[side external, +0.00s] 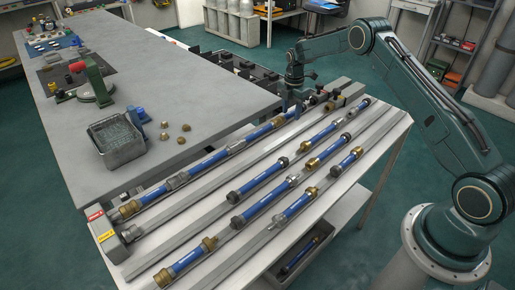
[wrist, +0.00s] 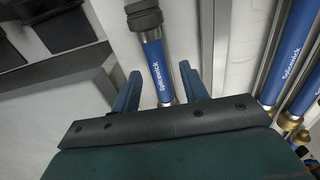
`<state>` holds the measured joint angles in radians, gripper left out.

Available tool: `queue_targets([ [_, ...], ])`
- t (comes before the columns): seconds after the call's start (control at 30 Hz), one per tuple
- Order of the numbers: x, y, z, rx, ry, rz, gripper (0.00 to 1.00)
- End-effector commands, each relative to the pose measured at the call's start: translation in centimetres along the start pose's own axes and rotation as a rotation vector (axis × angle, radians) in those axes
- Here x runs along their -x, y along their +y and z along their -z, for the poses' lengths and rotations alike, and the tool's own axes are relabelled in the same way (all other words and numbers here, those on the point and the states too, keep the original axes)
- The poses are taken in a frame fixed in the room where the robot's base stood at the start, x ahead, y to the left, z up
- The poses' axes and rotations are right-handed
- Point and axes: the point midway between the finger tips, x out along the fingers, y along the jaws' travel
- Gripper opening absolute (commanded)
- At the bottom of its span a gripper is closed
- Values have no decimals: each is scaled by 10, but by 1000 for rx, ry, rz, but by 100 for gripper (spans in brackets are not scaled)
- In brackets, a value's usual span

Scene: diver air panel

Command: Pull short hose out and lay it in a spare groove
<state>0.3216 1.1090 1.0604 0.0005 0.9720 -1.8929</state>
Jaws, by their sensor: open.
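A row of blue hoses and couplings (side external: 208,161) runs along the back groove of the sloped rack, between two end blocks. My gripper (side external: 287,101) is over the far right part of this row. In the wrist view my gripper (wrist: 160,72) is open, with one finger on each side of a blue hose (wrist: 156,62). This hose has a silver collar and a black coupling (wrist: 144,16) at its upper end. Bare grooves (side external: 222,190) lie between the hose rows.
Other blue hoses with black fittings (side external: 258,182) or brass fittings (side external: 187,264) lie in the front rows. The left end block (side external: 104,227) has red and yellow labels. A grey bench (side external: 190,90) behind holds a metal basket (side external: 119,145) and brass nuts.

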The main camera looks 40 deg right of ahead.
Motion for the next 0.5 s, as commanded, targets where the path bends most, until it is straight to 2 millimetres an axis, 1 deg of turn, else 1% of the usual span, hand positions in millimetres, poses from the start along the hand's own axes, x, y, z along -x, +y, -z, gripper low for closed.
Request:
queue_targets([
  [0.3,-2,0,0,0,0,0,44],
  [0.33,-2,0,0,0,0,0,40],
  [0.37,-2,0,0,0,0,0,34],
  [0.5,-2,0,0,0,0,0,7],
])
